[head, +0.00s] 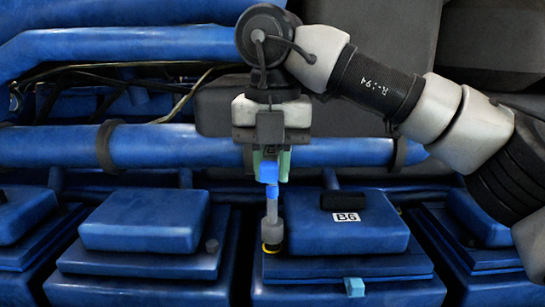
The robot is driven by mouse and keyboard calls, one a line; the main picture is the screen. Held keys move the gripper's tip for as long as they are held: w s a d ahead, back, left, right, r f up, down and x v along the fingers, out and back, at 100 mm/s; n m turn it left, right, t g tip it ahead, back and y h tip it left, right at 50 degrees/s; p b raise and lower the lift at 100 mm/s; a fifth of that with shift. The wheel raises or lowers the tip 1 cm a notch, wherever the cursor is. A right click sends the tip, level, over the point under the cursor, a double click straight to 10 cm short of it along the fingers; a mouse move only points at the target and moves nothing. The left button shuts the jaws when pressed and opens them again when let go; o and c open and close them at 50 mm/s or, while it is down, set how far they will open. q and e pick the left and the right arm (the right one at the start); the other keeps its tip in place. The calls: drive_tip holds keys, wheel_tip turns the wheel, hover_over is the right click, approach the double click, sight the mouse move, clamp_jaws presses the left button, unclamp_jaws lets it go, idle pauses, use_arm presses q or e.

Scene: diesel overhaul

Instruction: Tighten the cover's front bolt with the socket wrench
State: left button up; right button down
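My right gripper (271,163), its arm coming in from the right, points straight down. Its green finger pads are shut on the blue upper part of the socket wrench (271,210). The wrench hangs upright, with its grey shaft below. Its lower end meets a yellow-ringed spot (271,248) at the left edge of the blue cover marked B6 (372,232). The bolt head there is hidden by the wrench, so I cannot tell how fully the socket sits on it. My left gripper is not in view.
A small light-blue block (354,287) sits at the front edge of the B6 housing. A black handle (343,200) is on top of the cover. Another blue cover (145,220) stands at left. A thick blue pipe (170,146) runs behind the covers.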

drive_tip(key=n+p, duration=0.2)
drive_tip(key=n, duration=0.2)
drive_tip(key=shift+r, duration=0.1)
drive_tip(key=n+p, duration=0.1)
drive_tip(key=n, duration=0.2)
drive_tip(key=shift+n+p, duration=0.3)
drive_tip(key=shift+n, duration=0.1)
drive_tip(key=n+p, duration=0.1)
drive_tip(key=n, duration=0.2)
drive_tip(key=n+p, duration=0.1)
drive_tip(key=n, duration=0.3)
drive_tip(key=shift+p, duration=0.3)
drive_tip(key=n+p, duration=0.1)
drive_tip(key=n, duration=0.3)
drive_tip(key=n+p, duration=0.1)
drive_tip(key=n, duration=0.7)
drive_tip(key=shift+n+p, duration=0.3)
drive_tip(key=n, duration=0.3)
drive_tip(key=shift+f, duration=0.25)
